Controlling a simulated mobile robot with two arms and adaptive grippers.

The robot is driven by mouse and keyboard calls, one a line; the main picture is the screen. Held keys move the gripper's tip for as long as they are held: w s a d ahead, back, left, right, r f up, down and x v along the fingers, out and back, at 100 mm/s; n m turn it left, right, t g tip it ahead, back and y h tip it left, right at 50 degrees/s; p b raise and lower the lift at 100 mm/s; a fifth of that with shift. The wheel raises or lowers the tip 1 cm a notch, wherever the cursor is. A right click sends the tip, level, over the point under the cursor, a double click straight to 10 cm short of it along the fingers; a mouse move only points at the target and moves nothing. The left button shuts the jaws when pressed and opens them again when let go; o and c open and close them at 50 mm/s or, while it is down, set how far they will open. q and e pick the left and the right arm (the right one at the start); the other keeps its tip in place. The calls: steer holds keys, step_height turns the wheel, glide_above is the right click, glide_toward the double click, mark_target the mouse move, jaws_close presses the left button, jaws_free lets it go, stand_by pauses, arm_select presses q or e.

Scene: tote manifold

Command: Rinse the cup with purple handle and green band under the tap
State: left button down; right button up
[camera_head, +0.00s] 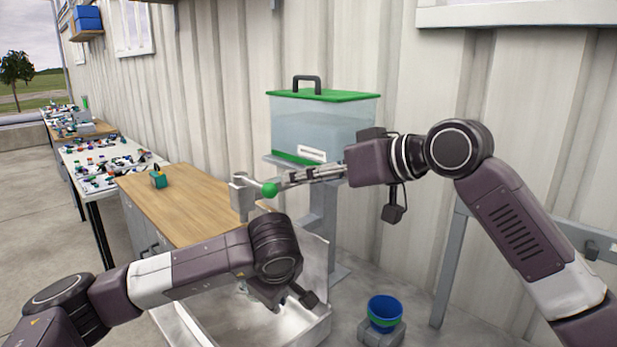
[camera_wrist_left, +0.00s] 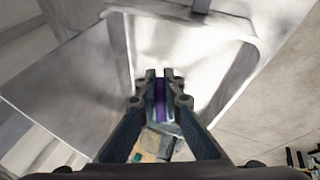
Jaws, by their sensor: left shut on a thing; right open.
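My left gripper (camera_head: 275,297) points down into the metal sink (camera_head: 318,270). In the left wrist view its fingers (camera_wrist_left: 161,90) are shut on a thin purple piece (camera_wrist_left: 161,105), which looks like the cup's handle. The cup's body and green band cannot be made out. The grey tap (camera_head: 242,196) stands above the sink's back, with a green ball knob (camera_head: 269,190). My right gripper (camera_head: 285,183) is open, with its fingertips close to the knob; I cannot tell whether they touch it.
A clear water tank (camera_head: 322,121) with a green lid stands behind the tap. A wooden worktop (camera_head: 190,205) lies left of the sink, with a small teal thing (camera_head: 158,179) on it. A blue container with a green band (camera_head: 384,311) sits on a grey stand at lower right.

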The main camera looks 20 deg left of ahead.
arm_select(q)
steer(key=s+d+r, duration=0.1)
steer(key=s+r+p, duration=0.1)
steer(key=s, duration=0.1)
steer(key=shift+d+r, duration=0.35)
steer(key=shift+r, duration=0.05)
stand_by(1.0)
